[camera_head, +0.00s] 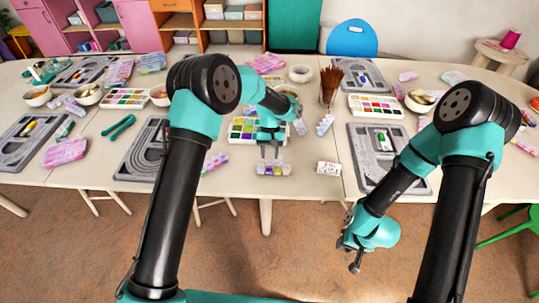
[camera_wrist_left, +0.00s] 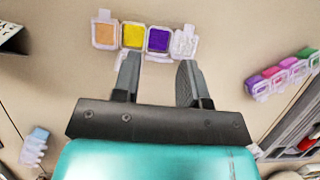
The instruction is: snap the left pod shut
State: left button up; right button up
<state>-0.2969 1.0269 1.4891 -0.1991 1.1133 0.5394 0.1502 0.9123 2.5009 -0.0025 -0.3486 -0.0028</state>
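A strip of small joined pods (camera_head: 273,169) lies near the table's front edge. In the left wrist view it shows an orange pod (camera_wrist_left: 105,35), a yellow pod (camera_wrist_left: 132,36), a purple pod (camera_wrist_left: 158,39) and a whitish, clear pod (camera_wrist_left: 184,43). The wrist view looks turned round, so the whitish pod is at the head view's left end. Lid positions are hard to tell. My left gripper (camera_head: 269,154) is open and empty just above the strip; its fingers (camera_wrist_left: 159,62) partly cover the strip's near side. My right gripper (camera_head: 350,256) hangs before the table, apparently open and empty.
A paint palette (camera_head: 243,130) is behind. Grey boards (camera_head: 146,150) (camera_head: 362,172) stand on both sides.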

pick_arm(q)
jog(key=shift+s+f, duration=0.2)
jog(key=shift+f, duration=0.15)
jog(key=shift+c, duration=0.2)
grip_shut()
